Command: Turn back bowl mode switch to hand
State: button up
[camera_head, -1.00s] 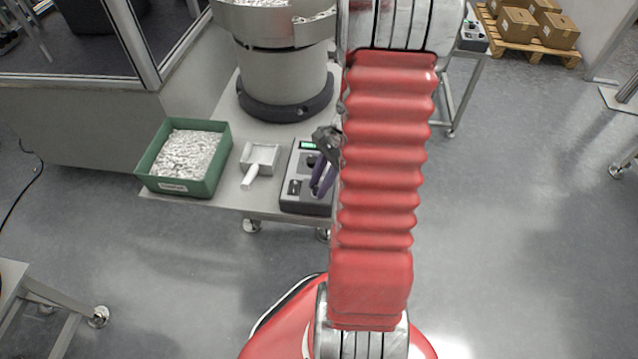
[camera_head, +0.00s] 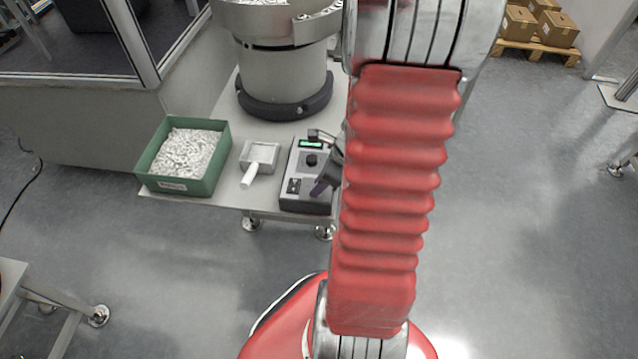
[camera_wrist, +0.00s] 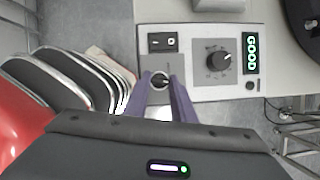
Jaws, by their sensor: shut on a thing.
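The control box (camera_head: 293,203) stands at the front of the steel table and carries a lit green display, a black dial and a rocker switch. In the wrist view the box (camera_wrist: 190,92) fills the upper right, and its display reads GOOD. The mode switch (camera_wrist: 160,81), a small round selector, sits on the box below the rocker. My gripper (camera_wrist: 159,84) has its purple fingers shut on it, one on each side. The pointer's exact setting is too small to read.
The bowl feeder (camera_head: 282,75) stands behind the box. A green bin (camera_head: 222,155) of small white parts and a white scoop (camera_head: 250,173) lie to the left on the table. The black dial (camera_wrist: 219,61) and rocker switch (camera_wrist: 163,42) are close to my fingers.

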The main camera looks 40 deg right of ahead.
jog(key=m+h, duration=0.1)
jog(key=m, duration=0.3)
jog(key=m+h, duration=0.1)
jog(key=m, duration=0.1)
jog(key=shift+s+a+f+m+h, duration=0.1)
jog(key=shift+s+a+m+h, duration=0.05)
jog(key=shift+a+m+h, duration=0.2)
jog(key=shift+d+m, duration=0.1)
jog(key=shift+m, duration=0.15)
jog(key=o, duration=1.1)
jog(key=shift+c, duration=0.2)
jog(key=shift+r+t, duration=0.25)
jog(key=shift+t, duration=0.05)
jog(key=shift+v, duration=2.05)
jog(key=v, duration=0.9)
